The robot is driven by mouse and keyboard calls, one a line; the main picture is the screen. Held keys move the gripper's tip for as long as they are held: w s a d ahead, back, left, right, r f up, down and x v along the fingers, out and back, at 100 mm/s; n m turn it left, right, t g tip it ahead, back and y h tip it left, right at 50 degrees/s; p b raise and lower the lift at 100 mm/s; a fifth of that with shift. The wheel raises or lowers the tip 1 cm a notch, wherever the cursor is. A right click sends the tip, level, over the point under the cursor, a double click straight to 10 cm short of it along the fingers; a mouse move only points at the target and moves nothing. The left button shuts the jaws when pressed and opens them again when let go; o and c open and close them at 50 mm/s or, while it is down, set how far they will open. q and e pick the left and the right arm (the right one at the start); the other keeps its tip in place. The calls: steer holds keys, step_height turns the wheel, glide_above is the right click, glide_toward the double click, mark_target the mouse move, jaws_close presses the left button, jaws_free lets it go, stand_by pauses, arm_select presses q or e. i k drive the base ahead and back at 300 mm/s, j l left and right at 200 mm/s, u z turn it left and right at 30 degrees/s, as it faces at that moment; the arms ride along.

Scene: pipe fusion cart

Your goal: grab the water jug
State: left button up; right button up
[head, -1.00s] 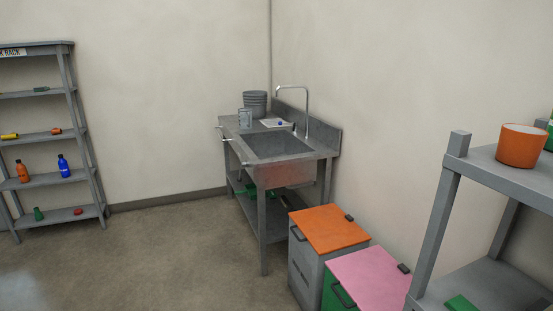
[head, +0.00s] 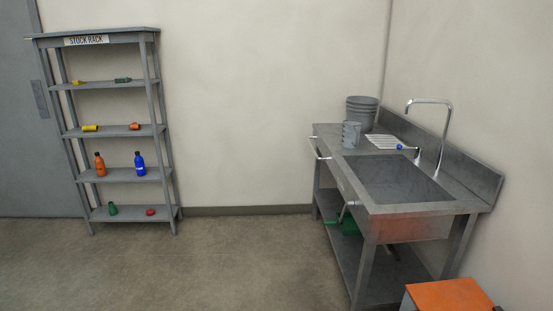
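A grey metal jug (head: 351,135) stands upright on the far left corner of the sink bench (head: 333,138) in the head view. It is the likeliest water jug, but no label on it can be read. A taller stack of grey ribbed buckets (head: 362,112) stands just behind it. Neither of my grippers is in view, and nothing is touching the jug.
The bench has a basin (head: 395,180), a tall tap (head: 442,135) and a white drain rack (head: 383,142). An orange-lidded bin (head: 450,297) stands at the lower right. A stock rack (head: 118,175) with bottles stands at the left. The floor (head: 240,260) between is clear.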

mark_target(351, 129)
steer(key=i+l+u, duration=0.15)
steer(key=i, duration=1.55)
steer(key=i+j+z, duration=0.1)
steer(key=i+z, duration=0.3)
steer(key=i, duration=0.15)
steer(key=i+j+z, duration=0.35)
steer(key=i, duration=0.15)
steer(key=i+j+z, duration=0.4)
steer(key=i+l, duration=0.1)
